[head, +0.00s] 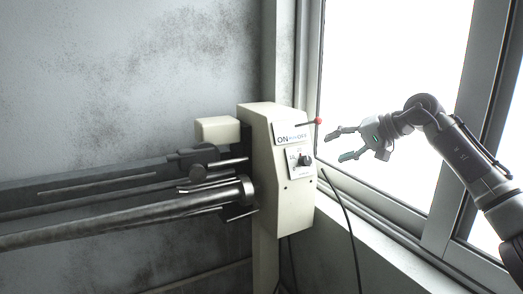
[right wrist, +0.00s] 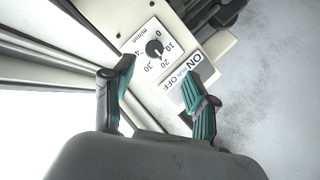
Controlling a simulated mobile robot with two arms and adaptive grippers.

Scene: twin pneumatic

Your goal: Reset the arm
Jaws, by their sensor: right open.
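My right gripper (head: 346,144) is open and empty in the head view, to the right of a cream control box (head: 280,172) and in front of the bright window. In the right wrist view its two teal-padded fingers (right wrist: 160,98) are spread apart in front of the box face. The box carries an ON/OFF label (head: 291,133), a lever with a red tip (head: 318,121) and a black dial (head: 305,160). The dial also shows in the right wrist view (right wrist: 154,48), with numbers around it. The fingers look apart from the lever and dial. My left gripper is not in view.
Long metal rails and a roller (head: 120,222) run left from the box along a stained grey wall (head: 130,80). A black cable (head: 346,220) hangs to the right of the box. The window frame (head: 455,150) and sill (head: 375,240) lie close to my right arm.

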